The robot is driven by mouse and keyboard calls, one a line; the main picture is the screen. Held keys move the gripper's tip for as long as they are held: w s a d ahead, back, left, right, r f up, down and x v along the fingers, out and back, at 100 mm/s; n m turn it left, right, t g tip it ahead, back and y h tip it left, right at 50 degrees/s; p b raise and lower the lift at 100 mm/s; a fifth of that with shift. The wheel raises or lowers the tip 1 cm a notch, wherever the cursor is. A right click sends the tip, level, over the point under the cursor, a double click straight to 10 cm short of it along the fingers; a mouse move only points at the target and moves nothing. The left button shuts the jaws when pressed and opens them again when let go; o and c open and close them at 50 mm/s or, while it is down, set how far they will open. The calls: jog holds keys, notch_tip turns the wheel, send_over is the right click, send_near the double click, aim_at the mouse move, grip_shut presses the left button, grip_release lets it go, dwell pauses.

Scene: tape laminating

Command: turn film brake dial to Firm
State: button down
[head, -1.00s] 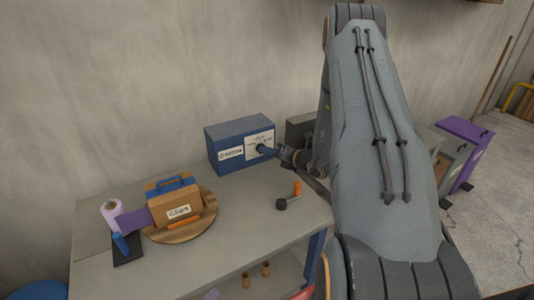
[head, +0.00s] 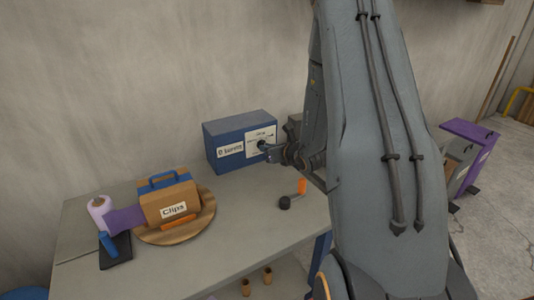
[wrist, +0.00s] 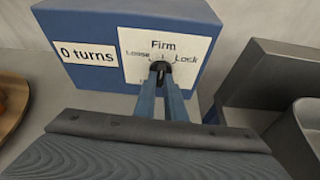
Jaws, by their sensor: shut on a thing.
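The film brake dial (wrist: 161,68) is a small dark knob on the front of a blue box (head: 226,131). Its white plate (wrist: 193,45) reads "Firm" at the top, "Loose" at the left and "Lock" at the right; a lower label is covered by my fingers. My gripper (wrist: 160,80) has its two blue fingers shut on the dial, with the tips at the knob. In the head view the gripper (head: 270,149) reaches the box front from the right. A thin mark shows just above the knob, below "Firm"; I cannot tell the pointer's exact direction.
A label on the box reads "0 turns" (wrist: 85,53). Grey boxes (wrist: 275,73) stand close on the right. On the table (head: 240,227) are a Clips box (head: 172,200) on a round wooden board, a film roll (head: 101,213) and an orange-handled crank (head: 301,187).

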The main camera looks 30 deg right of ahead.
jog(key=shift+a, duration=0.1)
dwell(0.3)
jog(key=c, duration=1.8)
grip_release()
jog(key=shift+s+r, duration=0.1)
jog(key=v, duration=0.3)
jog(key=b+v, duration=0.1)
jog(key=v, duration=0.3)
jog(key=shift+s+a+r, duration=0.1)
jog(key=shift+s, duration=0.2)
jog(key=shift+a+n, duration=0.1)
jog(key=shift+n, duration=0.2)
